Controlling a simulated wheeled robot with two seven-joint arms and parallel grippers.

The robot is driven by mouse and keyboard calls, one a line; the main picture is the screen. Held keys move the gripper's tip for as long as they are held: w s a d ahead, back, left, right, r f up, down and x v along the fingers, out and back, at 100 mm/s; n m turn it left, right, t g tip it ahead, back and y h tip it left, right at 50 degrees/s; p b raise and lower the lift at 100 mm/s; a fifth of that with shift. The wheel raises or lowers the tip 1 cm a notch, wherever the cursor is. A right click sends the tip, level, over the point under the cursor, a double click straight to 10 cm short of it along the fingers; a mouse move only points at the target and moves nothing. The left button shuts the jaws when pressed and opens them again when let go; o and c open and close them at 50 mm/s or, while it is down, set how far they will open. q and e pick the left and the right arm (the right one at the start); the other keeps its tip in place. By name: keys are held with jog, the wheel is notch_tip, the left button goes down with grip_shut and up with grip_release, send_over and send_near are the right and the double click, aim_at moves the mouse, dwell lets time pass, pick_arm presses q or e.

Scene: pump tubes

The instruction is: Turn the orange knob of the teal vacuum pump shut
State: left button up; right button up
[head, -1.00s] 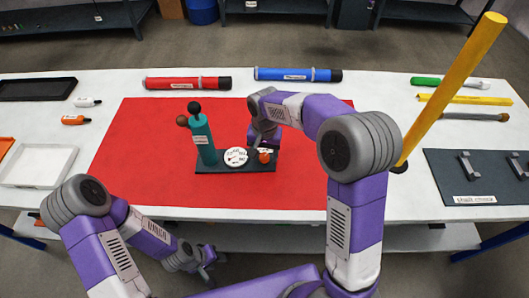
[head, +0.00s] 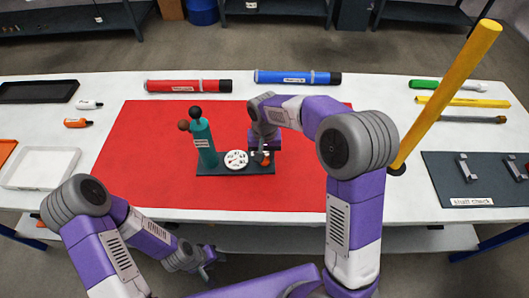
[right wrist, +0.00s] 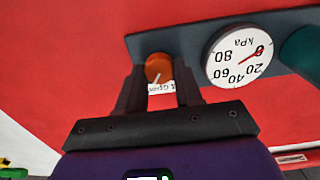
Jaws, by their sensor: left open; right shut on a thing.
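The teal vacuum pump (head: 206,146) stands upright on a dark base plate on the red mat. Its white gauge (head: 236,161) also shows upside down in the right wrist view (right wrist: 240,55), its red needle near 0. My right gripper (head: 262,154) comes down over the orange knob (head: 265,160). In the right wrist view, my right gripper (right wrist: 159,82) is shut with one finger on each side of the orange knob (right wrist: 158,66). The knob's white mark points toward a partly hidden label. My left gripper (head: 208,262) is open and empty, low at the table's front.
A red tube (head: 187,86) and a blue tube (head: 297,77) lie behind the red mat (head: 140,170). A white tray (head: 40,167) is at left. The mat's left part is clear.

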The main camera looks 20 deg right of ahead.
jog(key=n+p, duration=0.2)
jog(key=n, duration=0.1)
jog(key=shift+r+n, duration=0.1)
jog(key=shift+n, duration=0.3)
jog(key=n+p, duration=0.2)
jog(key=n, duration=0.2)
jog(key=shift+p, duration=0.3)
jog(key=n+p, duration=0.2)
jog(key=n, duration=0.2)
jog(key=shift+s+a+n, duration=0.1)
jog(key=shift+n, duration=0.3)
jog(key=shift+n+p, duration=0.6)
jog(key=shift+n, duration=0.9)
jog(key=o, duration=1)
jog(key=shift+o, duration=0.2)
